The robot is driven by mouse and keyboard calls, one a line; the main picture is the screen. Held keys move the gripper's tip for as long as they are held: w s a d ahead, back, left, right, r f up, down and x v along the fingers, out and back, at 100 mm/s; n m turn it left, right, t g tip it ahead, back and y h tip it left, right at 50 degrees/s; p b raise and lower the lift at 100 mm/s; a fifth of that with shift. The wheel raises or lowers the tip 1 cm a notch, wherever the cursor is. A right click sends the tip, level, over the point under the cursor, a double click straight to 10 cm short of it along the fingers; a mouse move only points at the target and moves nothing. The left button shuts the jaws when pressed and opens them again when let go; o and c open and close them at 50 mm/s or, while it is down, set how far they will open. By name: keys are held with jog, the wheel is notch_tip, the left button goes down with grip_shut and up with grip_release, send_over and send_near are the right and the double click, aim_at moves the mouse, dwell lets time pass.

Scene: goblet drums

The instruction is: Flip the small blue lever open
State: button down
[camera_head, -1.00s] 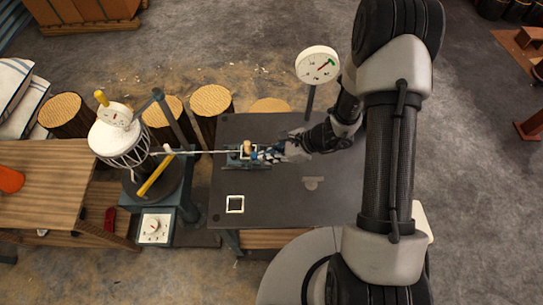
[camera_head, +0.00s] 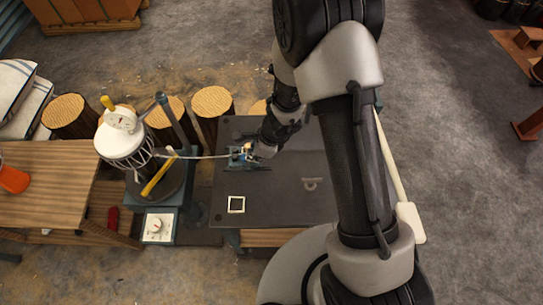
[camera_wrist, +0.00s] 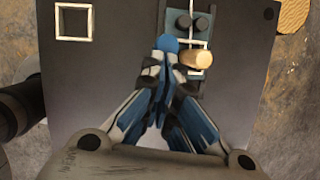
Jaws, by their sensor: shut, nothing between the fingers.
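In the wrist view, the small blue lever's round blue knob (camera_wrist: 169,44) shows right at the tips of my gripper (camera_wrist: 163,58). The fingers are shut with nothing between them. The knob lies just beyond the tips; whether they touch is not clear. It belongs to a blue-grey clamp device (camera_wrist: 190,22) with a tan handle (camera_wrist: 197,60) to the right of the knob. The lever's arm is mostly hidden by the fingers. In the head view, my gripper (camera_head: 253,152) is over the device (camera_head: 247,166) on the dark table, and the lever is too small to make out.
A pale cord (camera_head: 205,157) runs from the white drum (camera_head: 125,143) on its stand to the device. A yellow bar (camera_head: 158,178) crosses the stand. A white square frame (camera_head: 236,204) lies on the dark table (camera_head: 285,200). Log stools (camera_head: 212,101) line its back.

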jog(key=shift+a+r, duration=0.1)
jog(key=shift+a, duration=0.55)
jog(key=shift+a, duration=0.1)
